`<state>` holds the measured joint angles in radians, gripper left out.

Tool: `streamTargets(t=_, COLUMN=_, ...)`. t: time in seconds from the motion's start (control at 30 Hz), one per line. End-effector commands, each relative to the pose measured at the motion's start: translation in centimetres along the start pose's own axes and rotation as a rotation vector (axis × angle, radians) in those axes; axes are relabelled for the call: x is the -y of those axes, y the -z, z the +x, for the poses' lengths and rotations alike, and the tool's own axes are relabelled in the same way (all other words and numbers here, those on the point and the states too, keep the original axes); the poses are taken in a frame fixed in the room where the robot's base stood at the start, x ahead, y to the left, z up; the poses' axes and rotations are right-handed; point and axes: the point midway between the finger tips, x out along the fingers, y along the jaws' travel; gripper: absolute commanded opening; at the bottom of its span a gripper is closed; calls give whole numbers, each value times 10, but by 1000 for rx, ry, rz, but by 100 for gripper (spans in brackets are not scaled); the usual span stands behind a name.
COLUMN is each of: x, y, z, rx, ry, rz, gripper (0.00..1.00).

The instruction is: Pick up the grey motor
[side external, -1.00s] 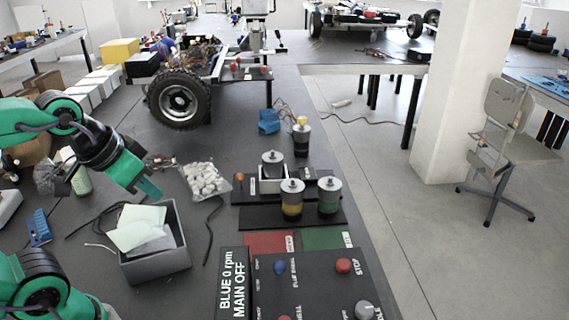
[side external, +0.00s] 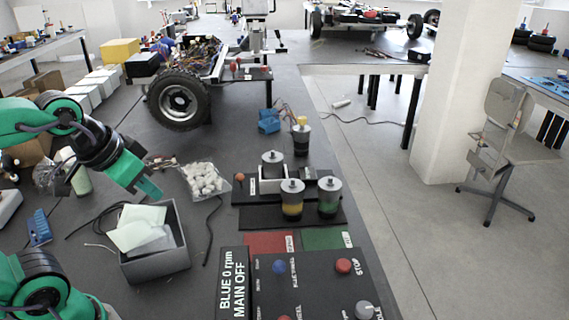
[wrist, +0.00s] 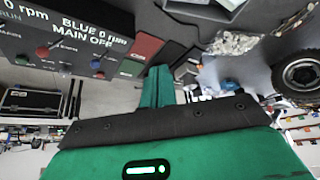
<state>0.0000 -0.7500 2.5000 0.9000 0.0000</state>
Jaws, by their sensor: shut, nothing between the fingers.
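Several can-shaped motors with silver tops stand on the bench in the side view. One with a plain grey and black body (side external: 272,167) stands in a pale holder. A motor with a yellow band (side external: 292,201) and a motor with a green band (side external: 329,198) stand in front of it. Another dark motor with a yellow cap (side external: 302,138) stands behind. Which one is the task's grey motor is not certain; the plain one looks greyest. My gripper (side external: 153,192) is shut and empty, in the air to the left of the motors, above the grey box. In the wrist view my gripper (wrist: 161,74) hides much of the motor area.
An open grey box (side external: 158,268) with pale sheets stands below my gripper. A bag of white pieces (side external: 205,180) lies between gripper and motors. A control panel (side external: 310,285) is at the front; a wheeled chassis (side external: 180,98) stands behind.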

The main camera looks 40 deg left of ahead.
Motion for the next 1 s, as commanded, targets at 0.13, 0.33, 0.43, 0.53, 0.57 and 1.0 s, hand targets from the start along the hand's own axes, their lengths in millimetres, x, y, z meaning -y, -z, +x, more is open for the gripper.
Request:
streamTargets(t=0.13, x=0, y=0, z=0, rx=0, ry=0, rz=0, gripper=0)
streamTargets(t=0.33, x=0, y=0, z=0, rx=0, ry=0, rz=0, gripper=6)
streamTargets(t=0.43, x=0, y=0, z=0, rx=0, ry=0, rz=0, gripper=26)
streamTargets(t=0.53, x=0, y=0, z=0, rx=0, ry=0, rz=0, gripper=45)
streamTargets(t=0.57, x=0, y=0, z=0, rx=0, ry=0, rz=0, gripper=51)
streamTargets(t=1.0, x=0, y=0, z=0, rx=0, ry=0, rz=0, gripper=82)
